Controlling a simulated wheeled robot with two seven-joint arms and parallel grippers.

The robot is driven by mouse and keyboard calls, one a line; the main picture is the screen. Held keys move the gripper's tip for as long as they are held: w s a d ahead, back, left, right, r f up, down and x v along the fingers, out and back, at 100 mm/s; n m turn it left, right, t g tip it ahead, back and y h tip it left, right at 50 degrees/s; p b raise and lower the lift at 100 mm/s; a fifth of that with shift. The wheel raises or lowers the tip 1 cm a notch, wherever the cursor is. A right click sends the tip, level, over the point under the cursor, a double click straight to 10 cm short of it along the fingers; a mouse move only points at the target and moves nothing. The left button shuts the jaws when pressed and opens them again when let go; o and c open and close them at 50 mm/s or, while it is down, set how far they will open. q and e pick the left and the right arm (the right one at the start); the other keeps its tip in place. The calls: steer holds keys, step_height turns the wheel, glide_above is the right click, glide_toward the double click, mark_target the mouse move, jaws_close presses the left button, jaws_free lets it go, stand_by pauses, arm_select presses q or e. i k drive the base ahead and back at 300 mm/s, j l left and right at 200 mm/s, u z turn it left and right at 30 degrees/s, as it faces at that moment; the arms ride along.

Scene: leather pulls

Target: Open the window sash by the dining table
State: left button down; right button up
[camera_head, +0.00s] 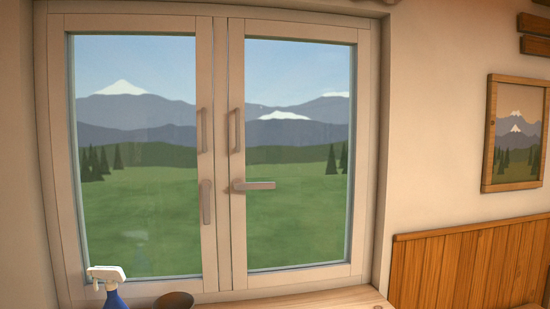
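The window has two tall sashes side by side, and both look closed in their frame. The left sash (208,85) carries an upright bar pull (204,130) and, below it, a lever handle (206,202) that hangs straight down. The right sash (237,75) carries a similar upright bar pull (234,131). Its lever handle (254,186) lies level and points right. Mountains and green fields show through the glass. The dining table cannot be made out for certain. Neither of my grippers is in view.
A blue spray bottle with a white head (106,275) stands at the bottom left before the window. A dark rounded object (174,300) is beside it. A wooden surface (320,299) runs below the window. Wood panelling (470,265) and a framed picture (491,135) are on the right wall.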

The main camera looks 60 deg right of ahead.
mark_target(239, 30)
steer(key=z, duration=2.05)
